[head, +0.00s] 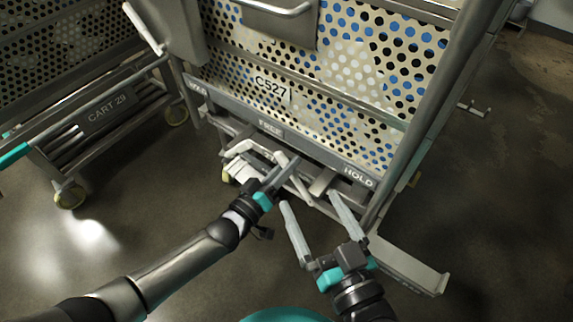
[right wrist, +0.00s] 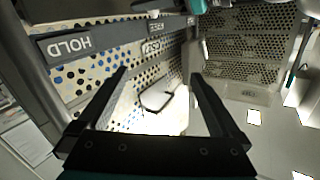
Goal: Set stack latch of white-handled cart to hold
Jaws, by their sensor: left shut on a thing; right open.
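The cart marked C527 (head: 340,100) has a perforated panel and a white handle (head: 140,25) at its upper left. A grey rail along its lower edge carries a FREE label (head: 270,128) near the middle and a HOLD label (head: 358,176) at the right end. A pale latch lever (head: 303,190) hangs below the rail, between these labels. My left gripper (head: 290,166) is shut on it, and the fingers partly hide it. My right gripper (head: 308,200) is open and empty, low in front of the cart. The HOLD label also shows in the right wrist view (right wrist: 70,46).
A second cart marked CART 29 (head: 107,108), with a teal handle (head: 14,155), stands at the left. A metal foot plate (head: 405,268) juts out at the lower right of C527. The floor at the right is mostly clear.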

